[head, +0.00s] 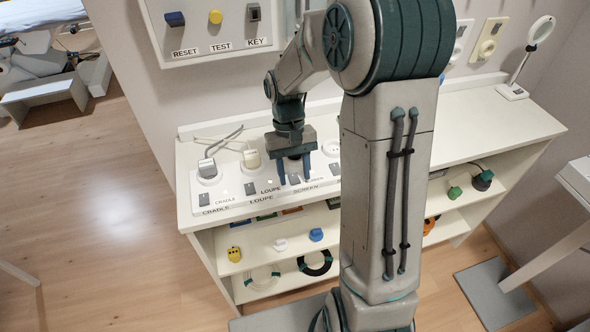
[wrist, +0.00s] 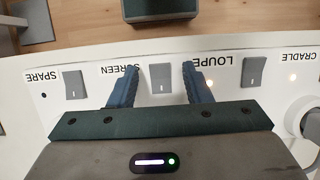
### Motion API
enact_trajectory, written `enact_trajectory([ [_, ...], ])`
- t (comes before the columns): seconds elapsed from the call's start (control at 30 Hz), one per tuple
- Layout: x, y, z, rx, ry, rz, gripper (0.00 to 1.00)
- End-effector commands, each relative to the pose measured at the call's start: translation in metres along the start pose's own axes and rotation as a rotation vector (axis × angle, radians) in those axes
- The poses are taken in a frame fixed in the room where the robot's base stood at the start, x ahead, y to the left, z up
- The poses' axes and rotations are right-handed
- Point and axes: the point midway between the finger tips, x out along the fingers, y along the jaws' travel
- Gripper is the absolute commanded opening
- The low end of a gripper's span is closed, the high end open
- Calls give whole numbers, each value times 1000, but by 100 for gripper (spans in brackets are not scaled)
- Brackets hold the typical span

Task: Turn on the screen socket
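The screen switch (head: 294,179) is a small grey rocker on the white socket panel (head: 232,207), beside its SCREEN label. In the wrist view the screen switch (wrist: 161,78) sits between my two blue fingertips. My gripper (head: 294,182) points down over it, open and empty, and it also shows in the wrist view (wrist: 160,68). I cannot tell whether the fingers touch the panel. The left finger in the wrist view partly covers the SCREEN label, and any lamp there is hidden. The screen socket is mostly hidden behind my gripper in the head view.
The loupe switch (wrist: 251,71) and spare switch (wrist: 73,84) flank it. Lamps by LOUPE and CRADLE look lit; the SPARE one is dark. Plugs stand in the cradle socket (head: 207,168) and loupe socket (head: 251,158). A wall box (head: 215,35) hangs above the counter.

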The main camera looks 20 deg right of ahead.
Motion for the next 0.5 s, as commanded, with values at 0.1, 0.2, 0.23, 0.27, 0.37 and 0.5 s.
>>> enact_trajectory([
  [0.1,0,0,0,0,0,0,44],
  [0.2,0,0,0,0,0,0,44],
  [0.23,0,0,0,0,0,0,44],
  [0.27,0,0,0,0,0,0,44],
  [0.37,-7,0,-1,1,3,0,44],
  [0.5,-30,0,-1,1,5,1,44],
])
